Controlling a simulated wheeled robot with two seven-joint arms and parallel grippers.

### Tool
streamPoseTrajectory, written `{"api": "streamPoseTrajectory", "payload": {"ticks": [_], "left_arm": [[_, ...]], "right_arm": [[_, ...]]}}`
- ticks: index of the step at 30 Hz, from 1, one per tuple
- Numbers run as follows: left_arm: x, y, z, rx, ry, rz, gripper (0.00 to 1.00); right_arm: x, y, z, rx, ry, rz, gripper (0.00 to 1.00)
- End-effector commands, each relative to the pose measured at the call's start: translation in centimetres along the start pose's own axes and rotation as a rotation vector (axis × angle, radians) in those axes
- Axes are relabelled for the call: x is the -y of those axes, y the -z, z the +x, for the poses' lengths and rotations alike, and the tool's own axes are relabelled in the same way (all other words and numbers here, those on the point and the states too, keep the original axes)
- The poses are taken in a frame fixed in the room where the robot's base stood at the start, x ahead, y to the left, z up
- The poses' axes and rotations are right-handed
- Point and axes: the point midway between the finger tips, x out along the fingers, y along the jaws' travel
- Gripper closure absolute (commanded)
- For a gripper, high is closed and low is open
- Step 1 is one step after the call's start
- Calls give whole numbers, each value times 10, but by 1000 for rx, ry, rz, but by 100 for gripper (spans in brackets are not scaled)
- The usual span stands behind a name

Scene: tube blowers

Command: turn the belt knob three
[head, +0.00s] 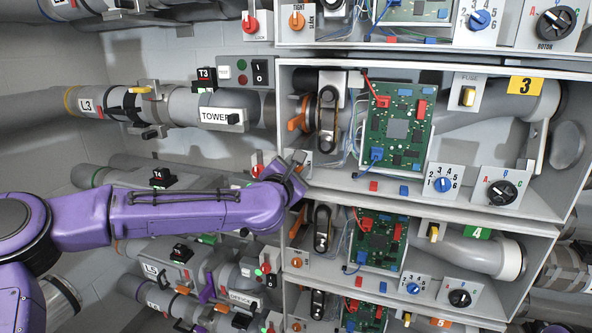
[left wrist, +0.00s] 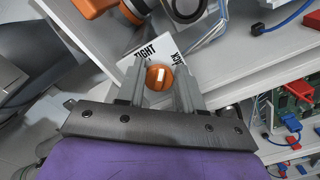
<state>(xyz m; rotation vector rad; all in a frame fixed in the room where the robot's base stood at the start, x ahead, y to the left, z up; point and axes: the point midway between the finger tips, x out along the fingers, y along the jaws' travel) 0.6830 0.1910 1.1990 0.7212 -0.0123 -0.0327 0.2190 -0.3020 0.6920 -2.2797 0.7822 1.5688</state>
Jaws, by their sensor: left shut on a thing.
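The belt knob of bay three is an orange round knob (left wrist: 159,77) with a pale pointer mark, in the left wrist view. It sits on a white plate (left wrist: 144,54) lettered "TIGHT", with a second word partly covered. My left gripper (left wrist: 160,88) has one finger on each side of the knob and is shut on it. In the head view my left gripper (head: 299,160) is at the lower left corner of bay three and hides the knob. My right gripper is in neither view.
Bay three holds a belt on pulleys (head: 327,112), a green circuit board (head: 398,125), a fuse switch (head: 467,96), a blue numbered dial (head: 443,184) and a black rotor dial (head: 501,192). The shelf edge (head: 420,217) runs below. Pipes fill the left side.

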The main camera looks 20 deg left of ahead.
Motion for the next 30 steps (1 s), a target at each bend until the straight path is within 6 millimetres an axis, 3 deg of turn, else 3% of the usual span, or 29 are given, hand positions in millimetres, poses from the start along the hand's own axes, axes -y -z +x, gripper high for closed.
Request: {"api": "streamPoseTrajectory", "payload": {"ticks": [18,30], "left_arm": [[6,1,0,0,1,571,94],[8,3,0,0,2,804,94]], "right_arm": [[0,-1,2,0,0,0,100],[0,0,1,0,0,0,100]]}}
